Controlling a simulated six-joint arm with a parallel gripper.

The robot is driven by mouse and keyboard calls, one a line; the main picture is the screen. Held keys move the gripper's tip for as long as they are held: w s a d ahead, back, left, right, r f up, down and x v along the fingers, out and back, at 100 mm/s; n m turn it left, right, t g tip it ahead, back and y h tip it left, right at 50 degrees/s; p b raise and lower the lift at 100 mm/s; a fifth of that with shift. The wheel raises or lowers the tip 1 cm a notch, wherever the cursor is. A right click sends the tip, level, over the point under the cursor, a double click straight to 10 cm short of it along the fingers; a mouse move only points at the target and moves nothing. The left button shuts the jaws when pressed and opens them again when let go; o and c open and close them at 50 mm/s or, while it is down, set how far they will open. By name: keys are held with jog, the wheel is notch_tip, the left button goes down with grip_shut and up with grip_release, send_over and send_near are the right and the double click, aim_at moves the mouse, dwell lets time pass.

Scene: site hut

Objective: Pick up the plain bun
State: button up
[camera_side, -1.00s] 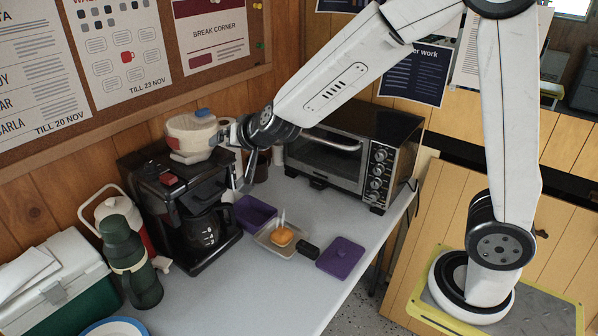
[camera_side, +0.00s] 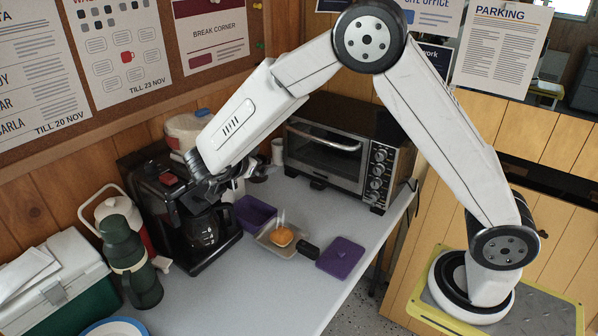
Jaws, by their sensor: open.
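A golden-brown bun (camera_side: 282,237) sits in a small shallow metal tray (camera_side: 266,246) on the grey table, with thin white wisps like steam above it. Whether its top is plain is too small to tell. My gripper (camera_side: 246,178) is open, above the table by the coffee maker. It is up and to the left of the bun, well apart from it. My wrist partly hides the gripper, and its fingertips are hard to make out against the dark things behind.
A black coffee maker (camera_side: 166,215) stands left of the tray. A toaster oven (camera_side: 325,160) stands behind. A green flask (camera_side: 132,265) is further left.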

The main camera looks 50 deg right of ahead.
notch_tip(320, 180, down, 2)
jog(key=s+g, duration=0.1)
send_near(279, 235)
jog(key=d+f, duration=0.1)
jog(key=d, duration=0.1)
jog(key=shift+w+d+f+m, duration=0.2)
jog(key=shift+d+f+m, duration=0.1)
jog(key=shift+d+f, duration=0.1)
jog(key=shift+x, duration=1.25)
jog(key=shift+d, duration=0.1)
jog(key=shift+x, duration=2.55)
jog(key=shift+r, duration=0.1)
jog(key=c, duration=1)
